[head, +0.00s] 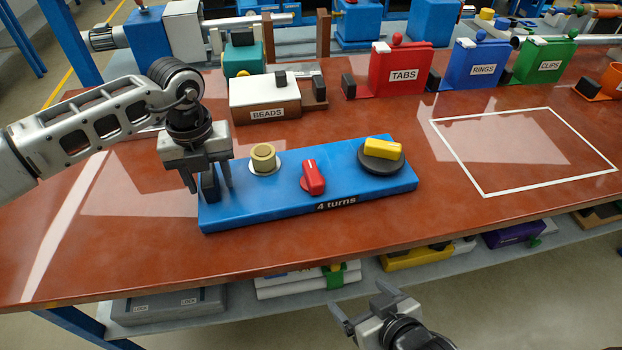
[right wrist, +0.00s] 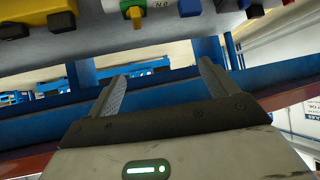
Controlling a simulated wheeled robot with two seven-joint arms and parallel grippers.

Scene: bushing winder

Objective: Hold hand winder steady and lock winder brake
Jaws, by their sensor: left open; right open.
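The hand winder is a blue base (head: 240,214) marked "4 turns" on the red-brown table. It carries a black upright grip (head: 210,186) at its left end, a brass bushing (head: 263,157) on a pale disc, a red lever (head: 313,177) and a yellow handle (head: 383,149) on a black disc. My left gripper (head: 209,180) points down over the left end, its open fingers on either side of the black grip; contact cannot be told. My right gripper (head: 360,302) is open and empty in front of the table's front edge; its fingers also show in the right wrist view (right wrist: 160,74).
Behind the winder stand a BEADS box (head: 264,99) and red TABS (head: 402,70), blue RINGS (head: 481,66) and green CLIPS (head: 544,62) holders. A white outlined area (head: 485,193) at right is empty. A shelf (head: 190,305) with boxes runs below the table.

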